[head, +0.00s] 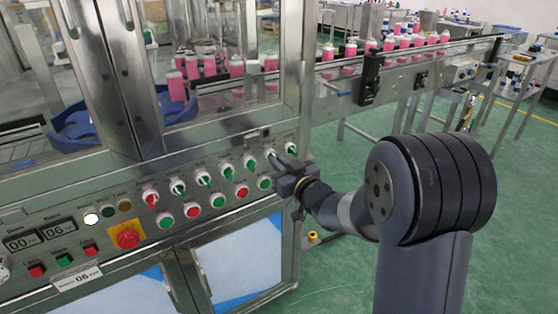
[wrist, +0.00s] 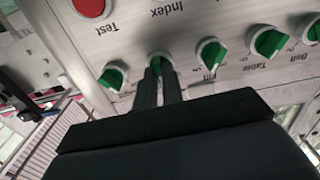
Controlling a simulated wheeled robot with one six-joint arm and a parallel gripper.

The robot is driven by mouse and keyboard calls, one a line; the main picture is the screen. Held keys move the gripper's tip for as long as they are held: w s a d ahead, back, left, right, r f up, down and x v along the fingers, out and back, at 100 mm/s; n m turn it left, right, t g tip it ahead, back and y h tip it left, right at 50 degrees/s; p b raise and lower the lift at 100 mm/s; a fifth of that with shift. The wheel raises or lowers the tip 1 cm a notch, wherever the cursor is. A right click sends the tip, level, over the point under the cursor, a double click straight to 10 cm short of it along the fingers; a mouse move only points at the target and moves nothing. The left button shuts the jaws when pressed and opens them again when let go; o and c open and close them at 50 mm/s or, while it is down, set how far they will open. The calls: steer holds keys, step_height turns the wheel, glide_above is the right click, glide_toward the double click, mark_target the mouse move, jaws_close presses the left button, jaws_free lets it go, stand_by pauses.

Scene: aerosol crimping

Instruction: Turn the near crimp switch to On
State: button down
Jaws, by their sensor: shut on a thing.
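A green-handled switch in a white ring (head: 270,153) is second from the right in the upper row of the machine's control panel. My gripper (head: 279,157) reaches it from the right. In the wrist view, which shows the panel upside down, my gripper's two dark fingers (wrist: 160,72) are shut on the green handle (wrist: 156,58). Its label is hidden behind the fingers, so I cannot read its name or its On mark. Another green switch (wrist: 113,77) is beside it on the left in the wrist view, and the Fill switch (wrist: 210,54) is on its right.
The Table switch (wrist: 267,42) lies farther along the row. A red button (wrist: 92,6) is near the Test label. Round push buttons (head: 243,188) sit below the switches. A red emergency stop (head: 127,239) is at the left. A conveyor with pink bottles (head: 417,42) runs behind.

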steer(key=m+p, duration=0.2)
steer(key=m, duration=0.4)
steer(key=shift+m, duration=0.3)
stand_by(0.4)
steer(key=c, duration=1.5)
jaws_free()
steer(key=shift+c, duration=0.2)
steer(key=shift+d, duration=0.1)
steer(key=v, duration=1)
steer(key=shift+s+d, duration=0.2)
steer(key=shift+s, duration=0.1)
